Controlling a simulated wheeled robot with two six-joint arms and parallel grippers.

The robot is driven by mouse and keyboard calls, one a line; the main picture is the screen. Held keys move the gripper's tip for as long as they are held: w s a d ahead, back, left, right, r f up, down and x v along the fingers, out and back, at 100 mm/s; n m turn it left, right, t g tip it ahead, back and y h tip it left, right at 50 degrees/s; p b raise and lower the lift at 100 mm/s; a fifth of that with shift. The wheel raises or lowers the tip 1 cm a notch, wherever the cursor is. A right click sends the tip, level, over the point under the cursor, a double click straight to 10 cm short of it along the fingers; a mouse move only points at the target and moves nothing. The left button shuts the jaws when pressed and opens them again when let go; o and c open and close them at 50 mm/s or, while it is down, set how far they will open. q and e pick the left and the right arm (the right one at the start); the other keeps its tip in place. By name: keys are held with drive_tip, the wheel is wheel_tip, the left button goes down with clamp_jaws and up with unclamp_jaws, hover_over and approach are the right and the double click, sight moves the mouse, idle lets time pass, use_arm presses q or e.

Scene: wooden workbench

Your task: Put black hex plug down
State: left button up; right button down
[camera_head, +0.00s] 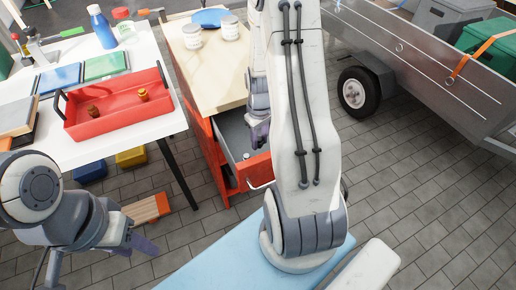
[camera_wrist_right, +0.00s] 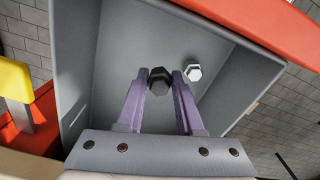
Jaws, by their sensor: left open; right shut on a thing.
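The black hex plug (camera_wrist_right: 160,80) is between the purple fingertips of my right gripper (camera_wrist_right: 162,78) in the right wrist view. That gripper is shut on it, over the inside of the open grey-lined drawer (camera_wrist_right: 118,55). I cannot tell whether the plug touches the drawer floor. A white hex plug (camera_wrist_right: 194,72) lies in the drawer just right of the fingers. In the head view my right gripper (camera_head: 259,134) points down into the drawer (camera_head: 232,130), and the black plug is hidden. My left gripper (camera_head: 143,245) is open and empty at the lower left.
The red cabinet (camera_head: 205,135) has a wooden top with two jars (camera_head: 230,28) on it. A white table (camera_head: 135,140) at left carries a red tray (camera_head: 115,110) with two small plugs. A metal trailer (camera_head: 425,65) stands at right. The paved floor between is clear.

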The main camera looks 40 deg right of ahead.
sight(259, 148)
drive_tip(key=shift+f+b, duration=0.4)
drive_tip(key=shift+f, duration=1.7)
drive_tip(key=shift+f, duration=0.1)
drive_tip(key=shift+f, duration=0.15)
drive_tip(key=c, duration=0.8)
unclamp_jaws()
drive_tip(key=shift+c, duration=0.2)
